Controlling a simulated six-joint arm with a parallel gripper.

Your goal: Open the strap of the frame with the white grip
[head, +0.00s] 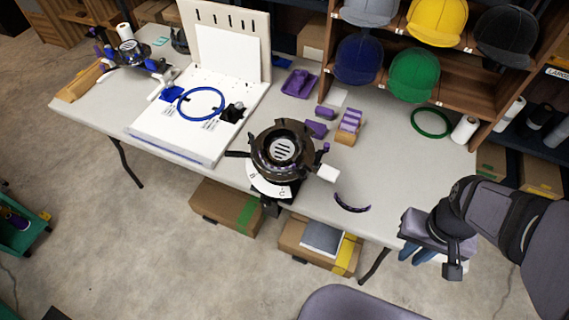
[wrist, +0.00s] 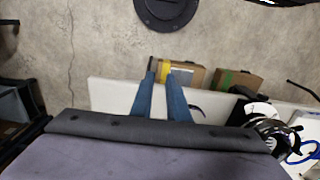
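A round black cap frame (head: 283,150) stands on a holder near the front edge of the table, with a white grip (head: 328,173) sticking out at its right. A dark band runs around the frame; I cannot make out the strap's fastening or whether it is closed.
A dark curved strip (head: 352,204) lies between the frame and my gripper. A white board with a blue hoop (head: 201,104) is left, a green hoop (head: 431,123) right. Boxes (head: 225,207) stand below the table.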

